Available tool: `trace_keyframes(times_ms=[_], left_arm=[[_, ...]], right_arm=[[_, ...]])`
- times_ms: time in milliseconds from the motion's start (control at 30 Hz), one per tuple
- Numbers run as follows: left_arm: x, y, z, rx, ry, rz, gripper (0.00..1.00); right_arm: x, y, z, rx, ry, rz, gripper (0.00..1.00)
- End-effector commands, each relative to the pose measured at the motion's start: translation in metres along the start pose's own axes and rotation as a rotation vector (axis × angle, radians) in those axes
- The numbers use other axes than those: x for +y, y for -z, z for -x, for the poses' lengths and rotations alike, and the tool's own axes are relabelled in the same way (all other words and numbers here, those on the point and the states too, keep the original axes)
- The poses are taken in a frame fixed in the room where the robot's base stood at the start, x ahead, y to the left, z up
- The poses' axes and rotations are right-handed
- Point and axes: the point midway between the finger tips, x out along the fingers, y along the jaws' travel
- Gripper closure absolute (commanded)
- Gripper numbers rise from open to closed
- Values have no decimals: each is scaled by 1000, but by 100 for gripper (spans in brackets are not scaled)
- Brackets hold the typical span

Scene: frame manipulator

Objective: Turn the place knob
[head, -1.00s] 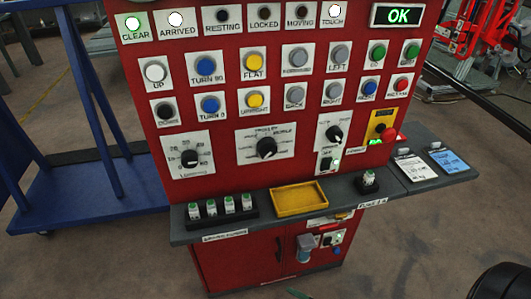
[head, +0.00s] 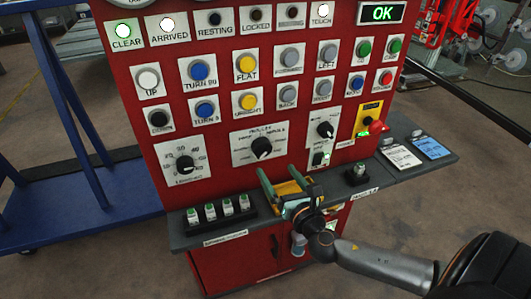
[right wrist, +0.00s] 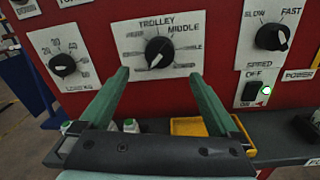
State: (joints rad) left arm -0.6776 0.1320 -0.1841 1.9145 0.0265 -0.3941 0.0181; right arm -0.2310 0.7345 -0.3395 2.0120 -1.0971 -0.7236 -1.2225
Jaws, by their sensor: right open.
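The middle black knob (head: 262,148) sits on a white dial plate on the red panel, with TROLLEY and MIDDLE among its markings. In the right wrist view the knob (right wrist: 159,52) shows just beyond the fingertips, its white pointer toward the lower left. I cannot read the word "place" on it, but its positions name places. My right gripper (head: 278,175) is open and empty, in front of and slightly below the knob, apart from it. In the wrist view its two green fingers (right wrist: 160,76) stand wide either side of the knob's line. My left gripper is not in view.
A numbered knob (head: 185,164) is to the left and a SLOW–FAST speed knob (head: 325,130) to the right. Below, a grey shelf (head: 285,222) juts out with a yellow tray (right wrist: 190,126) and small green-topped pieces. A red emergency button (head: 377,127) sits at the right.

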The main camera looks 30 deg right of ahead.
Motion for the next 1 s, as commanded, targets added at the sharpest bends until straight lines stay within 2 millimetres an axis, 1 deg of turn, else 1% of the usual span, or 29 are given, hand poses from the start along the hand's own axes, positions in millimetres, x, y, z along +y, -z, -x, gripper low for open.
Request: trace_keyframes(times_ms=[33, 300, 500, 667, 933, 1000], left_arm=[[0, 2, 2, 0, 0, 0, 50], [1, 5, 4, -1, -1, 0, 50], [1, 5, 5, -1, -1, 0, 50], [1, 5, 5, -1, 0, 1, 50], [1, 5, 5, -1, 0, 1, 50], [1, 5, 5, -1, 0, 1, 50]], right_arm=[[1, -3, -10, -3, 0, -1, 3], [0, -1, -56, 0, 1, -3, 3], [0, 0, -78, 1, 0, -4, 3], [0, 0, -85, 2, 0, -4, 3], [0, 1, -85, 3, 0, -4, 3], [0, 1, -85, 3, 0, -4, 11]])
